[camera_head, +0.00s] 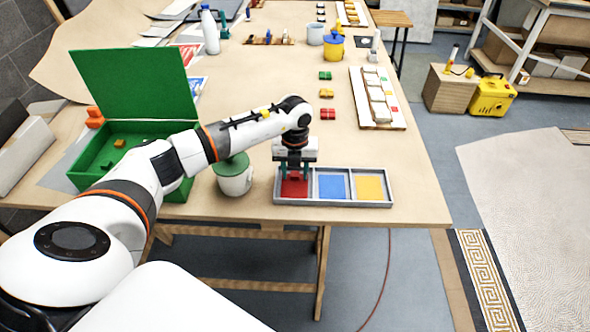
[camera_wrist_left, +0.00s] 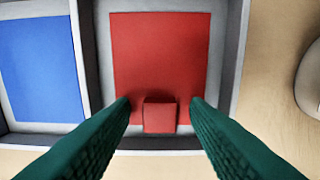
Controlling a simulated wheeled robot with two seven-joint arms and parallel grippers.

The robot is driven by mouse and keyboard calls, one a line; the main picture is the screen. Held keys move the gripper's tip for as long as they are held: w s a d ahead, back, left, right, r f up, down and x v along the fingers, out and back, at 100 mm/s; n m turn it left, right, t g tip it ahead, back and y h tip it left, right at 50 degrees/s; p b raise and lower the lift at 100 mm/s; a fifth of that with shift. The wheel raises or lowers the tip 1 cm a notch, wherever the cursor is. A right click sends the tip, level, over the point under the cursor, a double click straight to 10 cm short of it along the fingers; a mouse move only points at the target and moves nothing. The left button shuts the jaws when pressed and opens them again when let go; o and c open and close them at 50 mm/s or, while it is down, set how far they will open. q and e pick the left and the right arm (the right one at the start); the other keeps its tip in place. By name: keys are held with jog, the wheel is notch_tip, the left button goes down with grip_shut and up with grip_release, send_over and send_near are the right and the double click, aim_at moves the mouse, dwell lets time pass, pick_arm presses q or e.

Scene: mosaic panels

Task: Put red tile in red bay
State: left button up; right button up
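The tray with three bays (camera_head: 335,203) lies near the table's front edge; its bays have red, blue and yellow floors. The red bay (camera_head: 293,190) is at the left; its red floor also shows in the wrist view (camera_wrist_left: 160,50). A small red tile (camera_wrist_left: 160,116) is in the red bay's area, between my left fingertips. My left gripper (camera_wrist_left: 160,104) is over the red bay, pointing down. Its green fingers are open, with a visible gap on each side of the tile. In the head view the gripper (camera_head: 297,170) partly hides the bay. My right gripper is not in view.
Red blocks (camera_head: 327,113), yellow blocks (camera_head: 326,93) and green blocks (camera_head: 325,75) sit behind the tray. A white pot with a green lid (camera_head: 234,178) stands close left of the tray. An open green box (camera_head: 100,150) is farther left. A board with tiles (camera_head: 372,110) lies at right.

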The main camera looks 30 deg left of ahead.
aim_at(295, 174)
pick_arm(q)
jog(key=shift+r, duration=0.15)
notch_tip(295, 174, up, 12)
jog(key=b, duration=0.2)
jog(key=shift+b, duration=0.35)
